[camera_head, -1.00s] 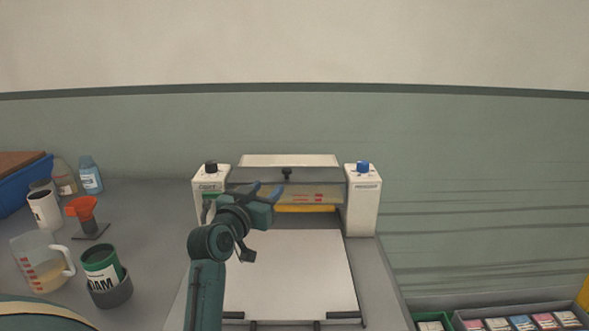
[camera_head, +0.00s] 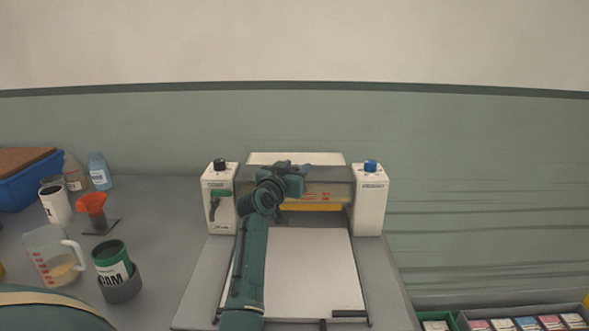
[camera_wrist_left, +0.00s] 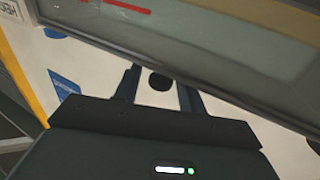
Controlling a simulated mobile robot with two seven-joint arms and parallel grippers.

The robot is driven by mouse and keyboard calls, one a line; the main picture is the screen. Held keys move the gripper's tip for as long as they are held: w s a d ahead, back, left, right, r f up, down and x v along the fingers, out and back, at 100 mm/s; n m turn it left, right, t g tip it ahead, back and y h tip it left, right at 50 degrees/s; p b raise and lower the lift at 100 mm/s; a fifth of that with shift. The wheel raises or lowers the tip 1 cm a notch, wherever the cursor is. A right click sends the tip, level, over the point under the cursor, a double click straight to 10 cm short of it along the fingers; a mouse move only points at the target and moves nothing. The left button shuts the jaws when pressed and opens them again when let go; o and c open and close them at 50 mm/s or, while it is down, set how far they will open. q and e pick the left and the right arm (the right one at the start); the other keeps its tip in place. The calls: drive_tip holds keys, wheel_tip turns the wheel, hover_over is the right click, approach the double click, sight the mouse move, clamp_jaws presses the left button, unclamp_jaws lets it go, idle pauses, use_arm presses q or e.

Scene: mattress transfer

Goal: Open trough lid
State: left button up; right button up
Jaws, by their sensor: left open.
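The machine has a white left post (camera_head: 218,205) and a white right post (camera_head: 371,203). Between them is the grey, partly see-through trough lid (camera_head: 335,174), which looks closed. A yellow strip (camera_head: 318,207) shows below it. My left gripper (camera_head: 294,166) is open at the lid, and my arm hides the lid's left part. In the left wrist view, a dark round knob (camera_wrist_left: 159,80) sits between the open fingers (camera_wrist_left: 158,88), with gaps on both sides. The lid's knob is hard to make out in the head view. My right gripper is not in view.
A white flat bed (camera_head: 310,270) lies in front of the lid. On the left are a measuring jug (camera_head: 48,255), a green can (camera_head: 112,262), an orange-topped tool (camera_head: 92,205), a white mug (camera_head: 56,206) and a blue tray (camera_head: 25,188). Boxes (camera_head: 510,322) sit at lower right.

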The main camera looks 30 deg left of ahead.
use_arm(q)
drive_tip(key=shift+c, duration=0.4)
clamp_jaws()
drive_tip(key=shift+a, duration=0.1)
